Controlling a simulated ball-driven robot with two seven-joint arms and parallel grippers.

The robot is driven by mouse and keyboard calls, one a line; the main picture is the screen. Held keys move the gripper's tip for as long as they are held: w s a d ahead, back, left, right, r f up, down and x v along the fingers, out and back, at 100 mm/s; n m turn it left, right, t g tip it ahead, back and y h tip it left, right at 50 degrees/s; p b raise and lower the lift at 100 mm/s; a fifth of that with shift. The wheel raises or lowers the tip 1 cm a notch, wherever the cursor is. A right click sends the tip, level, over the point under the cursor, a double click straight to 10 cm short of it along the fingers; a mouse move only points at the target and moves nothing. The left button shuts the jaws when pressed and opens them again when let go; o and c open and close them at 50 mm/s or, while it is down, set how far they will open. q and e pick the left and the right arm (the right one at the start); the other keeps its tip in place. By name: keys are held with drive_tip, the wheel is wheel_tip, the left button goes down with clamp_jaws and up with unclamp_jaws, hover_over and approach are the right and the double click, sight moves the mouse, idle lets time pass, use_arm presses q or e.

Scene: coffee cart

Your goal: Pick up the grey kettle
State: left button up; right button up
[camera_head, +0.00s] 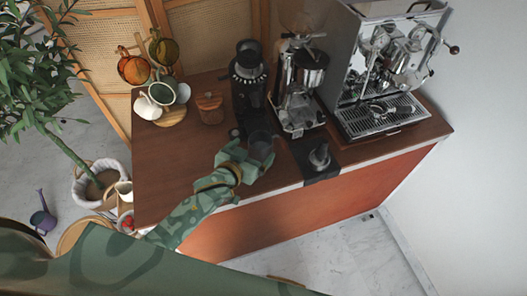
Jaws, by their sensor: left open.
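A small dark grey vessel (262,143), which I take to be the grey kettle, stands upright near the front edge of the wooden counter (172,190). My left gripper (250,159), green with a patterned arm, is open and reaches in from the left at the vessel's near left side. Its fingers overlap the lower part of the vessel in the picture. I cannot tell whether they touch it. My right gripper is not in view.
A black grinder (248,80) stands close behind the vessel, and a second grinder (302,85) and an espresso machine (385,70) stand to the right. A metal tamper (319,156) is on a black mat. Cups (162,94) are at the back left. The counter's left front is clear.

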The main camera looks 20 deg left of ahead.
sight(265, 135)
use_arm(q)
drive_tip(key=x, duration=0.5)
drive_tip(key=shift+w+a+f+b, duration=0.15)
drive_tip(key=shift+w+f+b, duration=0.05)
drive_tip(key=shift+w+b, duration=0.2)
drive_tip(key=shift+s+r, duration=0.1)
drive_tip(key=c, duration=1.8)
drive_tip(key=shift+r, duration=0.1)
